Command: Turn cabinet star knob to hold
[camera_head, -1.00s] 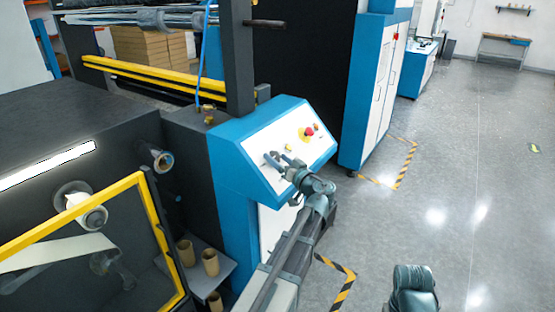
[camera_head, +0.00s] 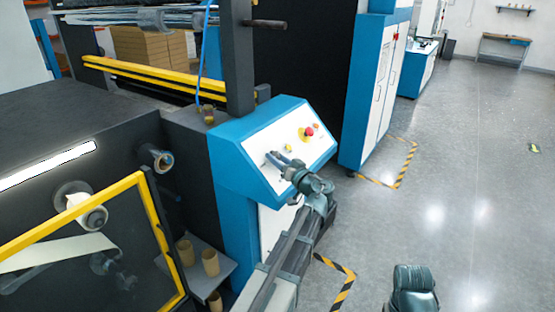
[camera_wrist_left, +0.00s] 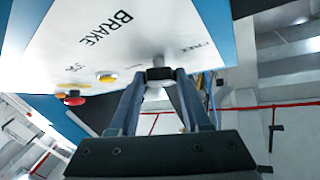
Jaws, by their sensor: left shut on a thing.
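The cabinet's sloped control panel (camera_head: 262,142) is white with a blue frame, in the middle of the head view. My left gripper (camera_head: 272,157) reaches its lower left part with the fingers close together. In the left wrist view, my left gripper (camera_wrist_left: 160,76) is shut on the dark star knob (camera_wrist_left: 160,72), which stands out from the panel between the fingertips. In the head view the fingers hide the knob. The word BRAKE shows on the panel in the wrist view; smaller labels nearby are hard to read.
A red button (camera_head: 309,131) on a yellow base and a small yellow button (camera_head: 288,148) sit on the panel. A yellow-framed guard (camera_head: 150,215) and rollers are at the left.

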